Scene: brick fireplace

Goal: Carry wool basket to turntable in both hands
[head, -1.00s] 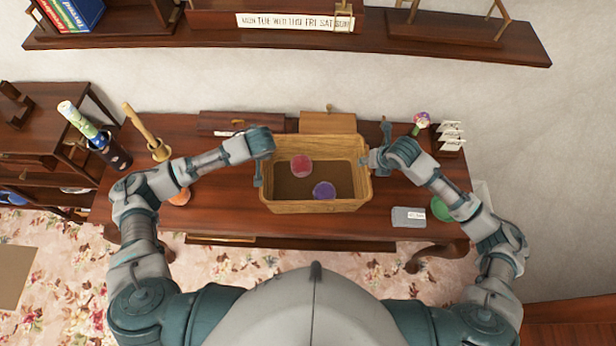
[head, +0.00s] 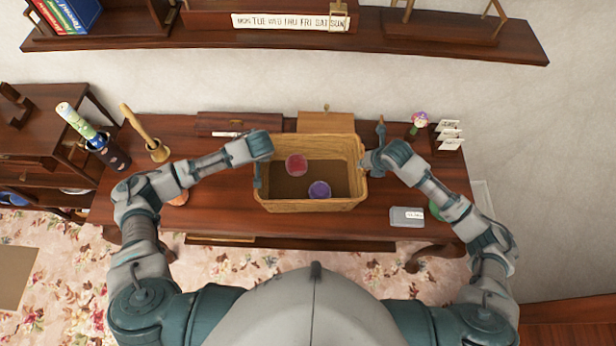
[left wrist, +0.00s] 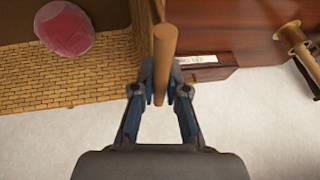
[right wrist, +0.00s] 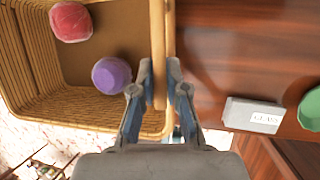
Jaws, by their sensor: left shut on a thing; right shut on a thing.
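The wool basket (head: 312,206), a woven box with a red ball (head: 296,165) and a purple ball (head: 319,190) inside, is over the middle of the desk. My left gripper (head: 258,178) is at its left side and shut on a wooden bar of it (left wrist: 165,60). My right gripper (head: 367,162) is at its right side and shut on the opposite bar (right wrist: 158,60). The basket looks level; I cannot tell whether it touches the desk. A light wooden square block (head: 327,121) stands behind it. I cannot tell if this is the turntable.
The desk (head: 225,215) has a small grey labelled box (head: 407,217) and a partly hidden green ball (head: 435,209) at right. A flower ornament (head: 419,120) and card holder (head: 447,138) stand back right. A wooden pestle (head: 145,133) is left. A shelf (head: 460,45) hangs above.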

